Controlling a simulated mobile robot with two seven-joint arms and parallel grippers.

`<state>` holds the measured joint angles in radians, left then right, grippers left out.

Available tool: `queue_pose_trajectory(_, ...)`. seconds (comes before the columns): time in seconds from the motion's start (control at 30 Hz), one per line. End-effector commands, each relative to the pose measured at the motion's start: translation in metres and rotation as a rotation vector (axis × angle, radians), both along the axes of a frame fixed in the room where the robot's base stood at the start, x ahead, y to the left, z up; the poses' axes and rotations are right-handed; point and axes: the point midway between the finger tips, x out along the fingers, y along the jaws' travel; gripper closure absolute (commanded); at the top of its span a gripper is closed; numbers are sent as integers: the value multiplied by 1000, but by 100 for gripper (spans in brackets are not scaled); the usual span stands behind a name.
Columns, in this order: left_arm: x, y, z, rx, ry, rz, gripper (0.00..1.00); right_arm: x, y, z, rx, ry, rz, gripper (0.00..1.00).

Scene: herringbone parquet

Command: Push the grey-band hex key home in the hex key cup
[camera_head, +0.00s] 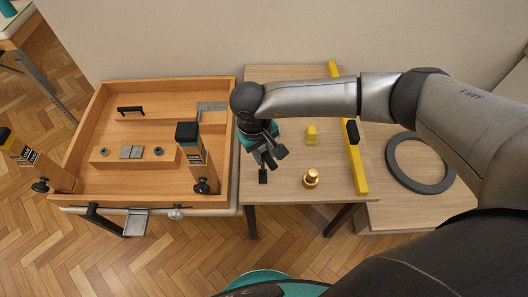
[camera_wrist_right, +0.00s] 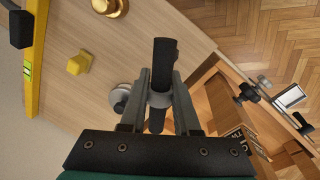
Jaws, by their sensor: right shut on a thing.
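My right gripper (camera_head: 268,163) is low over the light wooden table, just right of the workbench tray. It also shows in the right wrist view (camera_wrist_right: 160,100), shut on a black, rod-like thing with a grey band (camera_wrist_right: 160,98), which I take as the grey-band hex key. Its black end stands out beyond the fingers. A small grey round thing (camera_wrist_right: 120,98) shows beside the left finger; I cannot tell whether it is the hex key cup. No cup is clearly visible, and the key's contact with one is hidden. My left gripper is not in view.
A brass piece (camera_head: 311,178), a yellow block (camera_head: 311,133) and a long yellow level (camera_head: 355,165) are on the table. A dark ring (camera_head: 392,175) lies further right. The wooden tray bench (camera_head: 95,110) with clamps stands left.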

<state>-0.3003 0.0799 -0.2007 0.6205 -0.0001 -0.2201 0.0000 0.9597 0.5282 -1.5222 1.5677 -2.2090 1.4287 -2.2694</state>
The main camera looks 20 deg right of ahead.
Motion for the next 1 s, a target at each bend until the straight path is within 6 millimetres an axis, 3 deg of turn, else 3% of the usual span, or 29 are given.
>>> queue_pose_trajectory(1.0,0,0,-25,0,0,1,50,1,0,-26,1,-2,0,100)
